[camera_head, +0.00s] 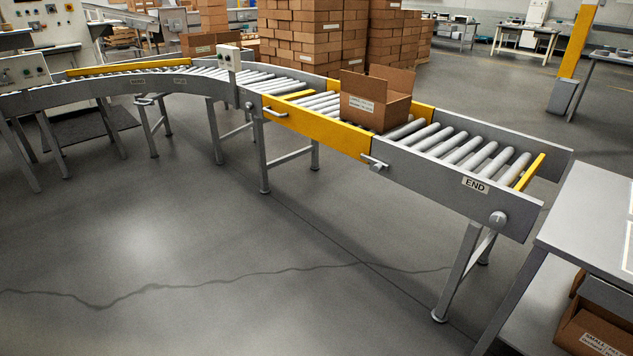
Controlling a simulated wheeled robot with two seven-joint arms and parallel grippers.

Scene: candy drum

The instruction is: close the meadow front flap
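A brown cardboard box (385,112) sits on the conveyor rollers, between the yellow side rails. One flap stands up at its left and another stands up along its back. Its near side carries a white label (361,104), too small to read. I cannot tell whether this is the meadow box, or which flap is the front one. The inside of the box is mostly hidden. Neither of my grippers is in view.
The roller conveyor (450,178) curves in from the left and stops at an END plate (475,185). A grey table (590,215) stands at right, with another carton (593,335) below it. Stacked cartons (315,35) stand behind. The floor in front is clear.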

